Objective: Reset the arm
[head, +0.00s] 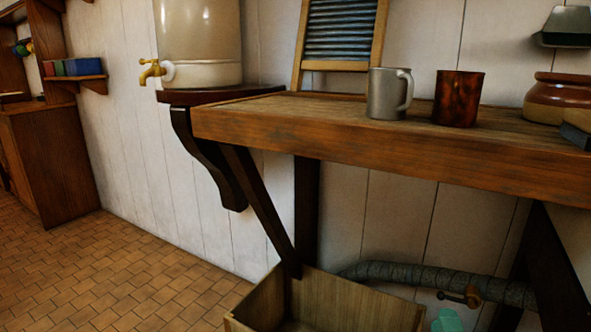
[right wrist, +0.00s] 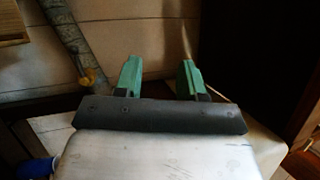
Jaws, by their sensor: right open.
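My right gripper (right wrist: 160,78) shows in the right wrist view with two green fingers spread apart and nothing between them. In the head view, green parts of the right gripper (head: 447,321) show at the bottom edge, below the wooden counter and just right of the wooden box. My left gripper is in neither view.
The wooden counter (head: 390,137) holds a grey mug (head: 385,95), a rusty brown cup (head: 457,98) and a brown-and-cream pot (head: 554,98). Under it are an open wooden box (head: 350,297), a wrapped pipe (head: 415,275) and a brass valve (head: 470,296). Tiled floor (head: 120,270) is clear at left.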

